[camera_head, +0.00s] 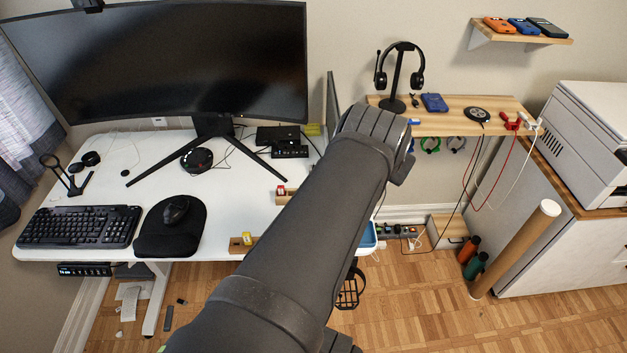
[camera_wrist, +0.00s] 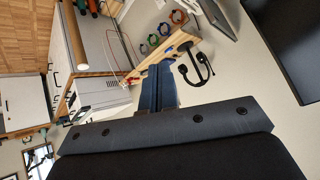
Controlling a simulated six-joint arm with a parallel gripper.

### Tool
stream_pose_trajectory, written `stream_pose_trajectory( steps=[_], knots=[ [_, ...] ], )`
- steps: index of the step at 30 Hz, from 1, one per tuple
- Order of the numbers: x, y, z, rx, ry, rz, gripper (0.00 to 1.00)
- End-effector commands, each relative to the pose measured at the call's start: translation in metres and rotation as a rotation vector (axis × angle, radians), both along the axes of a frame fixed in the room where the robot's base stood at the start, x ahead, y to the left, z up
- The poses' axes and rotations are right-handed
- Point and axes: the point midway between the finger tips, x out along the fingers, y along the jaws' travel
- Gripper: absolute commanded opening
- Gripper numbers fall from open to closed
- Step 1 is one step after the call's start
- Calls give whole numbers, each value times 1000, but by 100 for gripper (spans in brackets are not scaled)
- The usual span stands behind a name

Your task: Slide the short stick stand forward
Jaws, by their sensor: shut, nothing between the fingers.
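Two small wooden stands are on the right part of the white desk in the head view. The nearer stand (camera_head: 235,245) is by the front edge and holds a yellow piece. The farther stand (camera_head: 281,197) has a red piece. My arm passes close to or over the right ends of both, so I cannot tell which is the short one. My gripper (camera_wrist: 158,77) shows in the wrist view, its fingers together and empty, pointing toward the wall shelf. In the head view my arm hides the fingers. Neither stand is clear in the wrist view.
The white desk (camera_head: 120,185) holds a keyboard (camera_head: 80,226), a mouse on a black pad (camera_head: 172,226) and a large monitor (camera_head: 170,60). A wooden shelf (camera_head: 450,118) with headphones (camera_head: 400,75) is at right. A cardboard tube (camera_head: 515,248) stands on the floor.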

Motion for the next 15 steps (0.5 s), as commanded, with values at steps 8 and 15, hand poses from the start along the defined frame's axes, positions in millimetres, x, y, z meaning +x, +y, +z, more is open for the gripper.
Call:
stream_pose_trajectory(
  steps=[8,15],
  knots=[
    [114,-45,68,56,-139,-59,0],
    [188,-34,42,65,30,79,0]
  ],
)
